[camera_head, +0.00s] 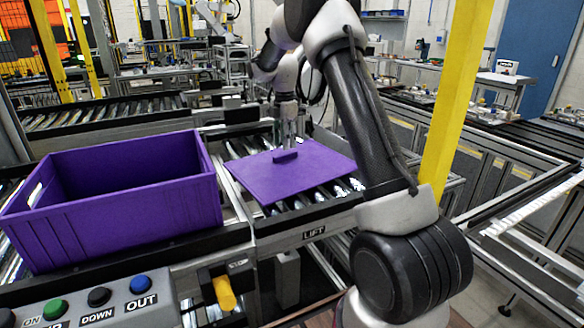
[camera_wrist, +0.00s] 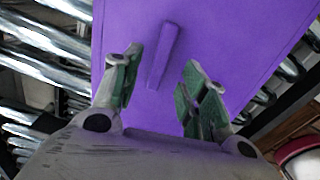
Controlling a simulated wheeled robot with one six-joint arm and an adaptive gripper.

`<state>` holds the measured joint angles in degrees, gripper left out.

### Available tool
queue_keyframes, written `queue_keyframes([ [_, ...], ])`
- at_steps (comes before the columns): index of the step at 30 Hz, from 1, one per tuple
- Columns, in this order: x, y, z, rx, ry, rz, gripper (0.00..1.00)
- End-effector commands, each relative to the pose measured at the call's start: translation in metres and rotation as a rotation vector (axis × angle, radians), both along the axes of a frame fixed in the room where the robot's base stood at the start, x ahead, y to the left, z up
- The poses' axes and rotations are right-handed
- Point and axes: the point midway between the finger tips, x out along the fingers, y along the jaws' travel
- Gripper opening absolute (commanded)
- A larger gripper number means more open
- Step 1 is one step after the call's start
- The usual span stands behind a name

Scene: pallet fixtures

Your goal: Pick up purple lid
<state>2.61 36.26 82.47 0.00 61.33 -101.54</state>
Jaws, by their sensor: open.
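The purple lid (camera_head: 300,178) is a flat square plate lying on the roller conveyor, with a raised bar handle (camera_head: 285,156) at its middle. My gripper (camera_head: 291,142) is above the lid, pointing down, close to the handle. In the wrist view, the lid (camera_wrist: 225,40) fills the middle, and the handle (camera_wrist: 163,55) lies ahead of and between the two spread fingers of my gripper (camera_wrist: 158,78). The fingers are open and hold nothing. Whether the fingertips touch the lid cannot be told.
An open purple crate (camera_head: 150,215) stands on the conveyor left of the lid. A control box with coloured buttons (camera_head: 100,300) is at the front left. A yellow post (camera_head: 452,100) stands right of my arm. Metal rollers (camera_wrist: 45,40) show beside the lid.

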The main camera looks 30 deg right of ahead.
Motion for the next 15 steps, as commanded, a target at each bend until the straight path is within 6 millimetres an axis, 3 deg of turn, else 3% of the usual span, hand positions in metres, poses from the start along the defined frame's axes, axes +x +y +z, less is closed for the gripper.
queue_keyframes([
  [7, 0.000, 0.000, -0.038, 0.000, 0.000, -0.002, 0.43],
  [15, 0.000, 0.000, -0.045, 0.000, -0.001, -0.002, 0.43],
])
